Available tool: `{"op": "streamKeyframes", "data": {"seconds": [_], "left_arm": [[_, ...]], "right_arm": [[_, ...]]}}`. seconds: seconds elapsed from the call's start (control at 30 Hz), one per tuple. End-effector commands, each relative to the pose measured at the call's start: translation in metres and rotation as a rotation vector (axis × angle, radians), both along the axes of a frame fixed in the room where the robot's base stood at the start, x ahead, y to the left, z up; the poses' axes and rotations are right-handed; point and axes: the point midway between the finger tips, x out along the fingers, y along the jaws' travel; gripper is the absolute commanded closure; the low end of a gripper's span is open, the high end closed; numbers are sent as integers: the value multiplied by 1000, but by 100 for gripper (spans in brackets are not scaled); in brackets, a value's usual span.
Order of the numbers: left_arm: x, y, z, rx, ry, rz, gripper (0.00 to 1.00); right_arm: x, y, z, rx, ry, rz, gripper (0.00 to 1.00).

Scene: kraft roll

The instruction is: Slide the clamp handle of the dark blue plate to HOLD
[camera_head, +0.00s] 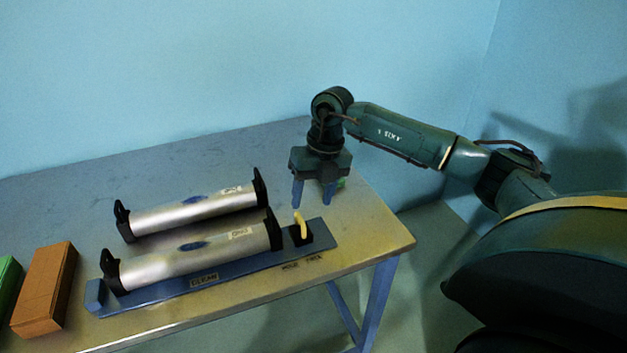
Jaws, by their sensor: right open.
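The yellow clamp handle (300,224) stands up from a black slot at the plate's right end. I cannot tell for sure which word it lines up with. My right gripper (313,194) points down just above and behind the handle, open, with nothing seen between its blue fingers. It looks apart from the handle. My left gripper is not in view.
A second silver roll (190,210) with black end brackets lies behind the first. An orange-brown box (45,288) and a green box (8,283) are at the left. A small green thing (341,183) shows behind the gripper. The table (375,235) is bare at its right end.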

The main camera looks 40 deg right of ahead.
Motion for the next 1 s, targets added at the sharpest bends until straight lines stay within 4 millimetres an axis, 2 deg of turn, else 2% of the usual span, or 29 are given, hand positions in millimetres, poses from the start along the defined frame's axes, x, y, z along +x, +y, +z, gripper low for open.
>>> {"op": "streamKeyframes", "data": {"seconds": [0.1,0.3,0.5,0.7,0.93,1.0], "left_arm": [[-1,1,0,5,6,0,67],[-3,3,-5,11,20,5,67],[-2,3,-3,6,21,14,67],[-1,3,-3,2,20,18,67],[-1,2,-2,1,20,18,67],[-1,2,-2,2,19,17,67]], "right_arm": [[0,6,-25,1,5,2,47],[2,13,-62,2,3,2,47],[4,18,-86,2,1,2,47],[4,19,-94,2,-1,3,47],[4,19,-95,2,-1,3,47],[4,19,-95,2,-1,3,52]]}}
